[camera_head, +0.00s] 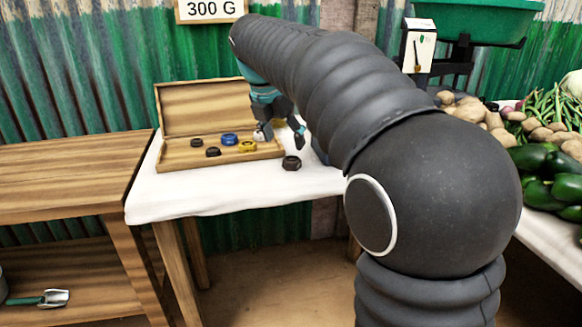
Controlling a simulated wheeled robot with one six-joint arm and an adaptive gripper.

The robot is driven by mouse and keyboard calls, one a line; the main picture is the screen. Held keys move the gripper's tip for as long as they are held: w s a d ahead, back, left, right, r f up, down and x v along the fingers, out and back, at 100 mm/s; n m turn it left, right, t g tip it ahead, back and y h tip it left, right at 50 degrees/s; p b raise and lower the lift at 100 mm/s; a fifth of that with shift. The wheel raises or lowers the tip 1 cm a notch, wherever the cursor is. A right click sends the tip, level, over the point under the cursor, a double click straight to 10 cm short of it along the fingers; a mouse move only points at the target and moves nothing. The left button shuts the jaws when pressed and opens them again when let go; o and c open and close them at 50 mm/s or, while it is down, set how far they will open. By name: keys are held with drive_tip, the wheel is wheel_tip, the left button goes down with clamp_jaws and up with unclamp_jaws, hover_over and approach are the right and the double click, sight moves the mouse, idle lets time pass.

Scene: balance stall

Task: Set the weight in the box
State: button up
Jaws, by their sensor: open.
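The wooden box (183,164) lies open on the white-covered table, its lid raised at the back. In it sit several weights: black weights (213,152), a blue weight (229,139) and a yellow weight (247,146). A pale weight (259,136) shows partly behind one finger. A dark weight (291,163) stands on the cloth just outside the box's right end. My gripper (282,134) is open near the right end of the box, its fingertips appearing above the dark weight. Nothing shows between the fingers. My arm hides part of the table to the right.
The white-clothed table (200,198) has free room in front of the box. A wooden bench (65,175) stands at left, with a scoop (45,299) on its lower shelf. A green scale pan (475,20) and piled vegetables (545,165) are at right. A 300 G sign (210,9) hangs above.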

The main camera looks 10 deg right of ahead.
sight(292, 159)
drive_tip(key=shift+s+b+x, duration=0.15)
drive_tip(key=shift+b+x, duration=0.25)
drive_tip(key=shift+x, duration=1.05)
drive_tip(key=shift+s+b+x, duration=0.15)
drive_tip(key=shift+b+x, duration=0.25)
drive_tip(key=shift+x, duration=1.1)
drive_tip(key=shift+d, duration=0.15)
clamp_jaws()
